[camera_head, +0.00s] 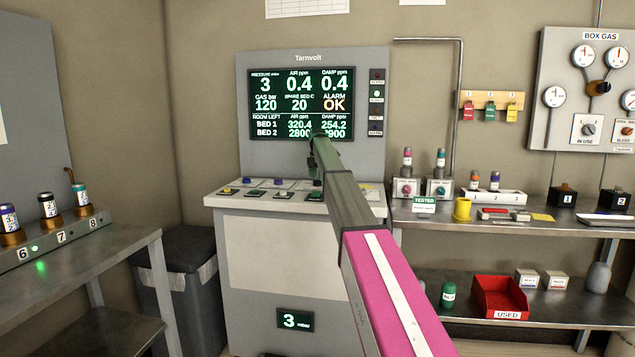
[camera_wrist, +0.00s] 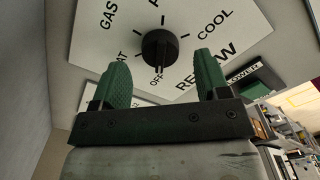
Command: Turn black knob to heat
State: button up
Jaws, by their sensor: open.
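The black knob (camera_wrist: 160,49) sits on a white dial plate (camera_wrist: 222,45) in the wrist view. Labels GAS, COOL, one partly hidden ending in AT, one partly hidden ending in W, and a small OFF surround it. The knob's lower edge is toward OFF; its exact setting is hard to tell. My gripper (camera_wrist: 162,62) is open, with one green finger on each side of the knob's lower part in the picture; I cannot tell whether they touch it. In the head view my gripper (camera_head: 318,145) is before the console, and my arm hides the knob.
The Tarnvolt console (camera_head: 216,200) has a screen (camera_head: 300,88) and a shelf of small switches. Left is a bench (camera_head: 110,258) with a bin (camera_head: 190,290) beside it. Right is a shelf (camera_head: 560,232) with small items and a red USED box (camera_head: 500,297) below.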

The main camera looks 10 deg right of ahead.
jog(key=shift+f, duration=1.35)
jog(key=c, duration=0.9)
jog(key=shift+m, duration=0.4)
jog(key=m, duration=0.5)
jog(key=shift+r+m, duration=0.1)
jog(key=shift+m, duration=0.2)
jog(key=m, duration=0.5)
jog(key=shift+m, duration=0.3)
jog(key=o, duration=0.9)
